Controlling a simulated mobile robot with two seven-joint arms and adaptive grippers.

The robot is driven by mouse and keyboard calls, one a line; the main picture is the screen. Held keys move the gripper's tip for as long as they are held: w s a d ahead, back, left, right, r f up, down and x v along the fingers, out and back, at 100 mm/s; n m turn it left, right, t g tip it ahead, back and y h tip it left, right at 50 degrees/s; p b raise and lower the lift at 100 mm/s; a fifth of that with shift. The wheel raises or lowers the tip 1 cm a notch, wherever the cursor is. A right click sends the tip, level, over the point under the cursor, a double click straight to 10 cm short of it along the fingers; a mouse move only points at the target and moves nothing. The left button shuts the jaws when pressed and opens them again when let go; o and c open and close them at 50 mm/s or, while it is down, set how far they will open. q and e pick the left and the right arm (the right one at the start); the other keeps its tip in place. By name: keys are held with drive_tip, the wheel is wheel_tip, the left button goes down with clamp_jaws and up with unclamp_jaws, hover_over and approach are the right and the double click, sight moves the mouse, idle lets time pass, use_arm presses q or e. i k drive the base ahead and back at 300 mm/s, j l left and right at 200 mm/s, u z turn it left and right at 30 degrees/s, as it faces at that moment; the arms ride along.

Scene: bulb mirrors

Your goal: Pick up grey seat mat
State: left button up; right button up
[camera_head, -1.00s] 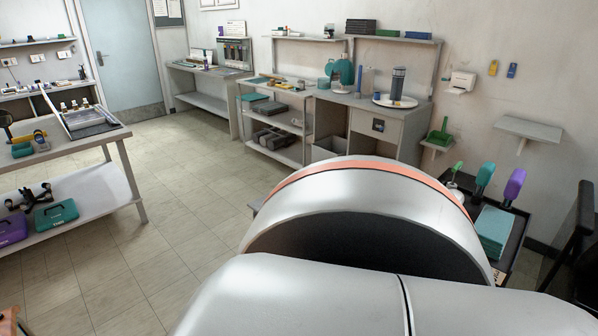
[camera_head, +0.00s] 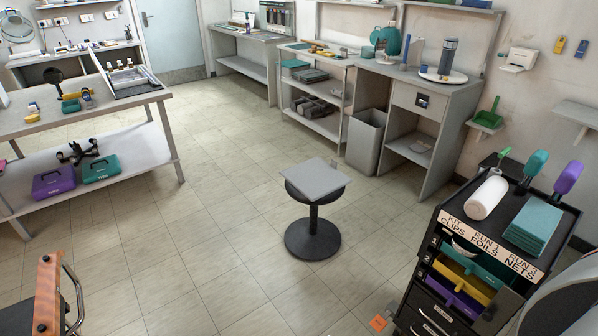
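The grey seat mat (camera_head: 315,178) is a flat, roughly square pad. It lies on top of the black round stool (camera_head: 313,225) in the middle of the floor, a little askew, with corners reaching past the seat's edge. Nothing lies on the mat. Neither of my grippers shows in the head view. A silver rounded part of my own body shows at the lower right edge.
A worktable (camera_head: 140,103) is at the left. A grey bin (camera_head: 365,142) stands behind the stool. Floor around the stool is clear.

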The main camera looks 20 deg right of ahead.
sight(315, 178)
drive_tip(key=z, duration=0.85)
drive_tip(key=i+j+z, duration=0.35)
drive_tip(key=i, duration=0.35)
drive_tip(key=i+j+z, duration=0.35)
drive_tip(key=i+j, duration=0.25)
